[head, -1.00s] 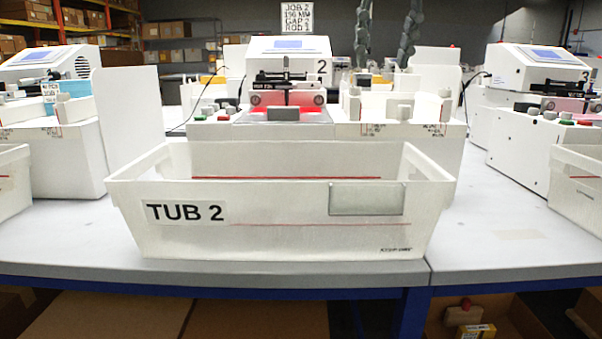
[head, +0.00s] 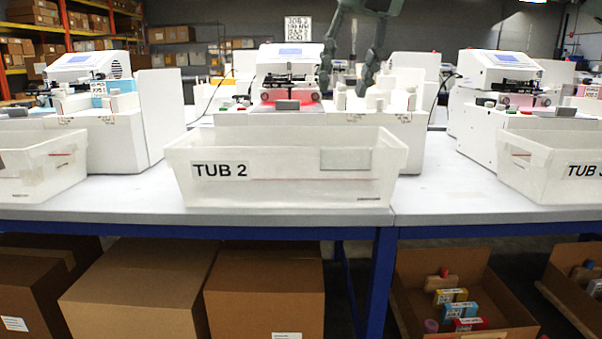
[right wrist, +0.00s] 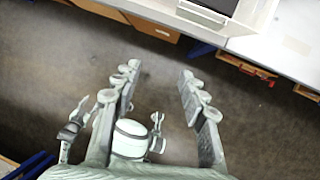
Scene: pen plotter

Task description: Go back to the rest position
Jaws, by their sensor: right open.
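My right gripper (head: 346,80) hangs in from the top of the head view, fingers pointing down and spread apart, with nothing between them. In the picture it overlaps the right part of plotter 2 (head: 288,62); it is closer to me than the machines. In the right wrist view the same gripper (right wrist: 160,78) is open and empty above bare floor, off the table's front edge. My left gripper is not in the head view.
The white TUB 2 (head: 280,190) stands at the table's (head: 130,200) front edge, with further tubs at left (head: 40,170) and right (head: 540,180). Cardboard boxes (head: 130,295) and an open carton (head: 440,270) of small packs lie under the table. The floor (right wrist: 60,60) looks clear below the gripper.

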